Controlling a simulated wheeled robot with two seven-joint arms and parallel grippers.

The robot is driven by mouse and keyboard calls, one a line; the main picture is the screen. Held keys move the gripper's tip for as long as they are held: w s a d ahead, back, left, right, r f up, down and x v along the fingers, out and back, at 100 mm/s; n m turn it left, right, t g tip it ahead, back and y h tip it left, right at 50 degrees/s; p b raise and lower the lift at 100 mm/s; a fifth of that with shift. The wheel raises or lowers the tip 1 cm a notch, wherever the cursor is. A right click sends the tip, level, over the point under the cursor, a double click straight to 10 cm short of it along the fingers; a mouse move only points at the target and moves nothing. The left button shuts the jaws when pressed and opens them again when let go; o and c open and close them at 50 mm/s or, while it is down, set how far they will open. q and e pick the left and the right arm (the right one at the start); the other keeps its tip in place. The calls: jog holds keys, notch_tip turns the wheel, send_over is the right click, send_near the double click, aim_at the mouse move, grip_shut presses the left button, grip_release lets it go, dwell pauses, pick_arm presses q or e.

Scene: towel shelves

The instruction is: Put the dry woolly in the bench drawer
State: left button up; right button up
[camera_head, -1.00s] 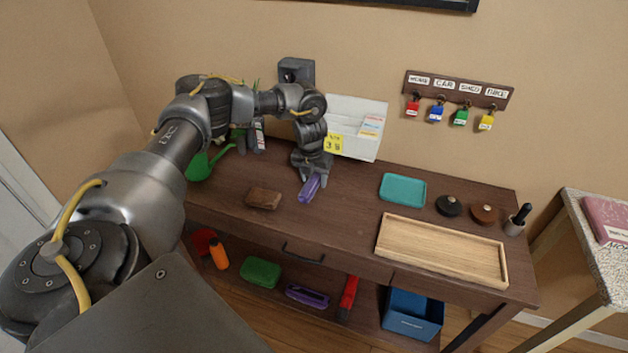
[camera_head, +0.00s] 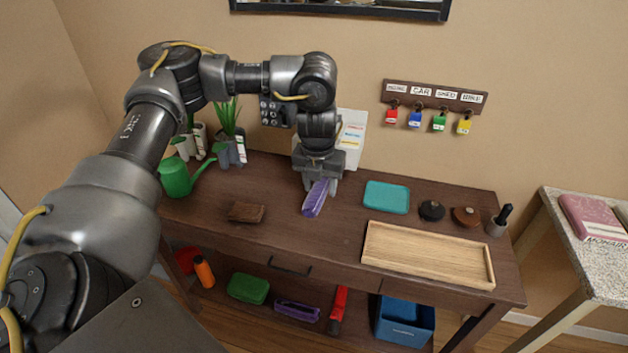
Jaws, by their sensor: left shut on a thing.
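My left gripper (camera_head: 320,184) comes down from above the bench and is shut on a long purple thing (camera_head: 314,203), which hangs tilted from the fingers. It seems to be just above the bench top, but the gap is hard to see. I cannot tell from its look whether it is the dry woolly. The bench (camera_head: 215,236) is dark brown wood. Its drawer has a dark handle (camera_head: 290,270) on the front and looks shut. My right gripper is not in view.
On the bench are a brown block (camera_head: 246,212), a green watering can (camera_head: 176,178), a teal tray (camera_head: 386,197) and a wooden tray (camera_head: 420,263). The lower shelf holds a green box (camera_head: 248,288), another purple thing (camera_head: 297,310) and a blue bin (camera_head: 404,326).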

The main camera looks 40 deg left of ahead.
pick_arm(q)
jog(key=shift+s+d+r+n, duration=0.2)
jog(key=shift+d+r+n, duration=0.35)
jog(key=shift+n, duration=0.35)
jog(key=s+d+r+n+g, duration=0.1)
jog(key=s+d+r+n, duration=0.3)
jog(key=n, duration=0.9)
jog(key=s+d+r+n+g, duration=0.2)
jog(key=d+r+n, duration=0.3)
jog(key=n, duration=0.9)
jog(key=shift+s+d+r+g, duration=0.2)
jog(key=shift+s+d+g, duration=0.1)
jog(key=shift+s+d, duration=0.45)
